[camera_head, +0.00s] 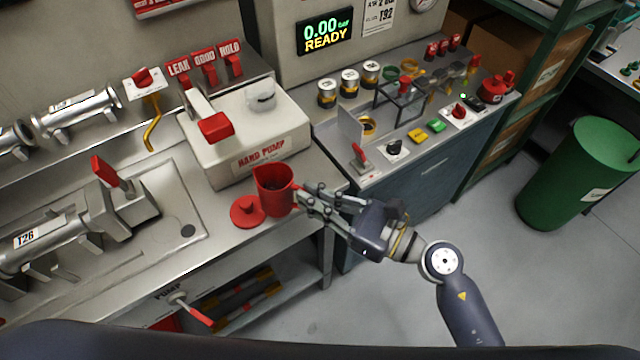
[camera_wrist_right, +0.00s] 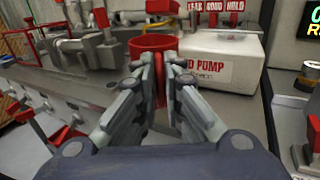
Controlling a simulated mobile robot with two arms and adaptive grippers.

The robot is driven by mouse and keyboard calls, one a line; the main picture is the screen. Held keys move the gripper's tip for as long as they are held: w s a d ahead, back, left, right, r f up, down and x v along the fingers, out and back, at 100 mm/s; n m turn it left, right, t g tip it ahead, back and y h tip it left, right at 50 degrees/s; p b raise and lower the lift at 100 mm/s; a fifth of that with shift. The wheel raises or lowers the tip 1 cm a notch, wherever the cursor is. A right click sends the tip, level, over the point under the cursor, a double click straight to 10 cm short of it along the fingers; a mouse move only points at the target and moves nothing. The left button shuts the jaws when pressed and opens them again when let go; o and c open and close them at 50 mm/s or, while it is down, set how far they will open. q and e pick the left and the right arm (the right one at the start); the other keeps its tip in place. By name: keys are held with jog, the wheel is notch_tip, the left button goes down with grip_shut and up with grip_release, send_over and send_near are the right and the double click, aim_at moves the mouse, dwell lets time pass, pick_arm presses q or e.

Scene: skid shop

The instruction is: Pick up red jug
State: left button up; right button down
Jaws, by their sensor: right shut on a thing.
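The red jug (camera_head: 274,188) stands upright at the front edge of the steel bench, in front of the white hand pump box. My right gripper (camera_head: 302,197) reaches it from the right, with its fingers at the jug's right side. In the right wrist view the red jug (camera_wrist_right: 152,44) shows beyond and between the fingers, which are shut on its near side. The fingers hide part of the jug there. A round red lid (camera_head: 248,211) lies on the bench just left of the jug. My left gripper is not in view.
The white hand pump box (camera_head: 250,135) stands close behind the jug. A clamp with a red handle (camera_head: 112,180) is to the left. A second bench at right holds several canisters and small parts. A green bin (camera_head: 575,175) stands on the floor at far right.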

jog(key=shift+s+a+r, duration=0.1)
jog(key=shift+s+a, duration=0.1)
jog(key=shift+s, duration=0.6)
jog(key=shift+s+a+r, duration=0.1)
jog(key=shift+s+a, duration=0.1)
jog(key=shift+s, duration=0.55)
dwell(0.4)
